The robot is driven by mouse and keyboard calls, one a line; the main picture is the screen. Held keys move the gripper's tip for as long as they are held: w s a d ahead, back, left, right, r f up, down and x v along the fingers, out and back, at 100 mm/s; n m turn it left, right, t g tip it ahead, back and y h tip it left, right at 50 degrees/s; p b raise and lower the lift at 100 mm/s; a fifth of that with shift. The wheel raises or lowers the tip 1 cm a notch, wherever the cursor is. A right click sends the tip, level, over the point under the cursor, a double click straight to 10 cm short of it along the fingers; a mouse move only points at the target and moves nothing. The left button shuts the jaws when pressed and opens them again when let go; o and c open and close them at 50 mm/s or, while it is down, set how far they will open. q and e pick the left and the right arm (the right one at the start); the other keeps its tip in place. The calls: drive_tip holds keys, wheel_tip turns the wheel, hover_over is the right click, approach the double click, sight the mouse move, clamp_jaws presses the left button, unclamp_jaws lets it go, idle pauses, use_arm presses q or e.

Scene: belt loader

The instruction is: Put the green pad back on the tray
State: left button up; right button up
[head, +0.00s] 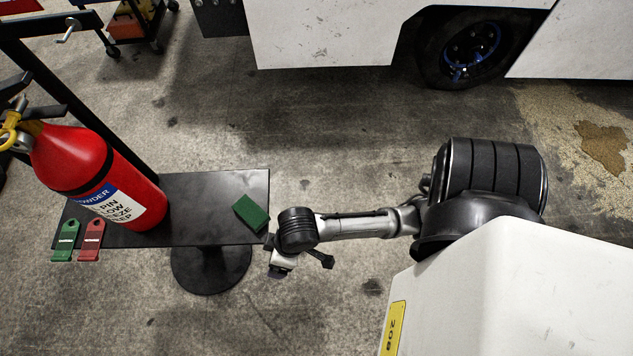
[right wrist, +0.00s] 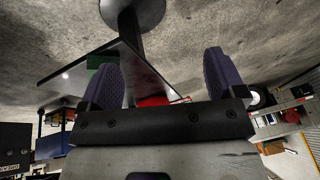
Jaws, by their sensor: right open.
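The green pad (head: 251,213) lies on the right end of the black tray (head: 215,192), turned at an angle to the tray's edge. My right gripper (head: 279,264) is just off the tray's right front corner, apart from the pad. In the right wrist view the right gripper (right wrist: 163,70) has its two purple-padded fingers spread, with nothing between them. There the green pad (right wrist: 97,62) shows past the left finger, partly hidden by it, against the tray (right wrist: 75,78). My left gripper is not in view.
A red fire extinguisher (head: 105,175) stands on the tray's left part. Green (head: 66,240) and red (head: 91,240) tags hang at the tray's front left edge. The tray has a round black base (head: 211,268).

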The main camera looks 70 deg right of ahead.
drive_tip(key=s+d+h, duration=0.2)
drive_tip(key=s+d, duration=0.3)
drive_tip(key=s, duration=0.3)
drive_tip(key=shift+r, duration=0.25)
drive_tip(key=shift+w, duration=0.15)
idle(1.3)
